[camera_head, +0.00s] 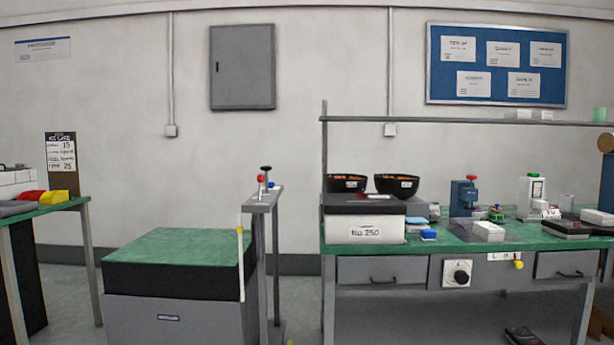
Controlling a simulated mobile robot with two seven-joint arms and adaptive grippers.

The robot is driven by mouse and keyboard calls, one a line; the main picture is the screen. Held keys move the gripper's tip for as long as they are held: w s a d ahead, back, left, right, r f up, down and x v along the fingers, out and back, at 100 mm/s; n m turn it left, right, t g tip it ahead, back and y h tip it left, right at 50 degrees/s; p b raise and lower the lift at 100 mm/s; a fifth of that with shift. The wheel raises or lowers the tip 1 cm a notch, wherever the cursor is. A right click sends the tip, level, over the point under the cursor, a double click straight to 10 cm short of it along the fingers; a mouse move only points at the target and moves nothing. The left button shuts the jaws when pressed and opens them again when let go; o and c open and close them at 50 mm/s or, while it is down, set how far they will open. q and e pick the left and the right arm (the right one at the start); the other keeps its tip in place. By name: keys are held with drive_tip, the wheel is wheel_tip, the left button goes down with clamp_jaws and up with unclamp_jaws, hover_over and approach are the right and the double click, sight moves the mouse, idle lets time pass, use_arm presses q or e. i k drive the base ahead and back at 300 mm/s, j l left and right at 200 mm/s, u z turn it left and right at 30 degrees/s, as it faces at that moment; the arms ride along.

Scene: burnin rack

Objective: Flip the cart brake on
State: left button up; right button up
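A grey cabinet-like unit with a black upper part and a green top (180,245) stands on the floor left of centre; I cannot tell for sure that it is the cart. No part is clearly readable as the brake. Neither of my grippers is in view.
A green-topped workbench (455,240) with drawers fills the right, bearing a box marked No 250 (364,230), black bowls (397,184) and small devices. Another green table (50,207) with coloured bins is at the left. Some floor (70,285) shows between it and the unit.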

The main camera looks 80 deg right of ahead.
sight(260, 178)
drive_tip(key=z, duration=2.15)
drive_tip(key=i+j+z, duration=0.2)
drive_tip(key=i+j, duration=0.4)
drive_tip(key=i+j+z, duration=0.2)
drive_tip(key=i+j, duration=0.35)
drive_tip(key=j, duration=0.2)
